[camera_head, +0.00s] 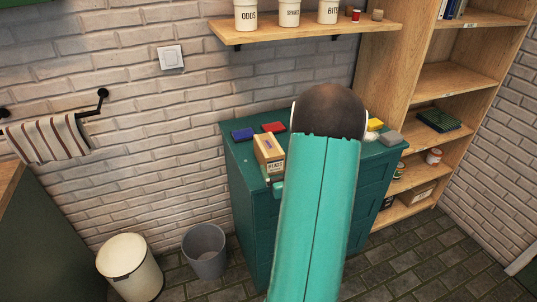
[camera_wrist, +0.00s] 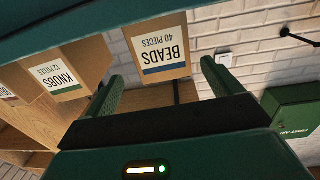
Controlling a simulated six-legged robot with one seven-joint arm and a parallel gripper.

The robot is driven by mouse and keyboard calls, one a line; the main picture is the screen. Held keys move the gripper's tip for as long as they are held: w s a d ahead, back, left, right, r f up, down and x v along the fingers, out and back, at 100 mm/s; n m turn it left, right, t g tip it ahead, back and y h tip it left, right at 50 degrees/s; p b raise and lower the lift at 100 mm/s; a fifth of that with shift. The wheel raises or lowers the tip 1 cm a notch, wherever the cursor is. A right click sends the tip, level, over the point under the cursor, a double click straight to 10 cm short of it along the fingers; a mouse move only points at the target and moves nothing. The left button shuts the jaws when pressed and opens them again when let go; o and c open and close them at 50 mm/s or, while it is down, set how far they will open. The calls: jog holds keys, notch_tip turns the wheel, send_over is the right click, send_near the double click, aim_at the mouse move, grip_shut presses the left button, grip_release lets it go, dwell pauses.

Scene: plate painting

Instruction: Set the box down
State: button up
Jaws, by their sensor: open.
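A tan box with a pale label (camera_head: 268,148) stands upright on the teal cabinet top (camera_head: 240,158), left of my arm. In the wrist view, which is upside down, a box labelled BEADS (camera_wrist: 157,48) shows ahead, in the gap between my fingertips. My gripper (camera_wrist: 160,78) is open, with one green finger on each side of that gap. I see no finger pressed on the box. In the head view my arm hides most of the gripper and part of the cabinet top.
A blue block (camera_head: 242,134) and a red block (camera_head: 274,127) lie behind the box; a yellow block (camera_head: 375,124) and a grey block (camera_head: 390,138) lie right of my arm. A box labelled KNOBS (camera_wrist: 58,78) shows beside BEADS. A wooden shelf unit (camera_head: 455,78) stands at right.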

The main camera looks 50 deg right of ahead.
aim_at(271, 148)
jog(key=x, duration=0.3)
jog(key=shift+w, duration=0.25)
jog(key=shift+f+x, duration=0.15)
jog(key=shift+x, duration=1.2)
jog(key=shift+f+x, duration=0.1)
jog(key=shift+x, duration=1.2)
jog(key=shift+w+a+r, duration=0.1)
jog(key=c, duration=1.5)
jog(key=shift+r, duration=0.1)
jog(key=shift+r, duration=0.6)
notch_tip(271, 148, up, 2)
jog(key=shift+r, duration=0.1)
jog(key=s+r, duration=0.2)
jog(key=r, duration=0.1)
jog(key=s+a+r, duration=0.1)
jog(key=s+r, duration=0.2)
jog(key=shift+s+a, duration=0.1)
jog(key=s+a+r, duration=0.2)
jog(key=s+r, duration=0.1)
jog(key=s, duration=0.5)
jog(key=shift+s+r, duration=0.2)
jog(key=shift+s, duration=0.05)
